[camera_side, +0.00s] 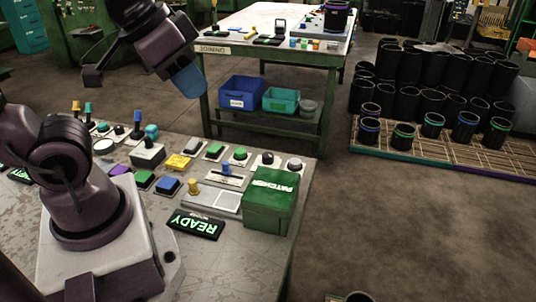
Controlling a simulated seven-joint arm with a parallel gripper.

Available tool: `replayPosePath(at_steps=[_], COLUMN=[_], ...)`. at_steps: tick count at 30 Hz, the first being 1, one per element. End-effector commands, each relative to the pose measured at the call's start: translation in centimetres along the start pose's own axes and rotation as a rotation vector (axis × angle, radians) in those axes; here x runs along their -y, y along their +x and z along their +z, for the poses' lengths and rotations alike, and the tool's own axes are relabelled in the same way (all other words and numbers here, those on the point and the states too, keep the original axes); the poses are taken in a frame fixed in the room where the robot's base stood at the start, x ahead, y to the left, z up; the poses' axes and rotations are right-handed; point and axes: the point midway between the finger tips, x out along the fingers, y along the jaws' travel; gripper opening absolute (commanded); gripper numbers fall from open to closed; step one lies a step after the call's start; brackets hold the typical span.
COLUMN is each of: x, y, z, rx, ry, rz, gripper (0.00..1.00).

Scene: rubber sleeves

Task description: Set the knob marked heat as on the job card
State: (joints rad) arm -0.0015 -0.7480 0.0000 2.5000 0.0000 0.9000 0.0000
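A bench at lower left carries many controls. A dark round knob (267,158) and a grey round knob (294,163) sit on small bases along its far right edge. The labels are too small to read, so I cannot tell which knob is marked heat. No job card can be made out. What looks like my gripper (94,74), a dark part on the end of my arm, hangs above the bench's far left side, apart from the controls. Its fingers cannot be made out clearly.
A green box (270,205) marked PATCHER and a lit READY sign (195,224) stand at the bench's right front. Levers such as the blue one (138,120) stick up. Behind are a JOINING table (228,49) and a pallet (498,157) of black sleeves. Floor between is clear.

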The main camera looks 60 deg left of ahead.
Motion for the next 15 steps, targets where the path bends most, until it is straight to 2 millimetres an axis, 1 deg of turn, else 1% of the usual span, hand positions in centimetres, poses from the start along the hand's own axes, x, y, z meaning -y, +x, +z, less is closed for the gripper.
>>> replayPosePath(at_steps=[1,2,3,5,6,8,11,14,15], x=[0.1,0.1,0.2,0.6,0.9,1.5,2.7,4.2,4.9], y=[0.3,0.6,1.2,2.2,2.9,4.2,6.5,9.2,10.4], z=[0.1,0.1,0.3,0.2,-0.1,-0.8,-2.2,-3.7,-4.2], rx=[0.016,0.031,0.060,0.112,0.148,0.204,0.290,0.363,0.389], ry=[-0.003,-0.005,-0.012,-0.029,-0.047,-0.083,-0.181,-0.309,-0.366], rz=[-0.001,-0.002,-0.002,-0.003,-0.001,0.004,0.008,-0.002,-0.011], gripper=[0.28,0.34,0.44,0.57,0.62,0.62,0.62,0.62,0.62])
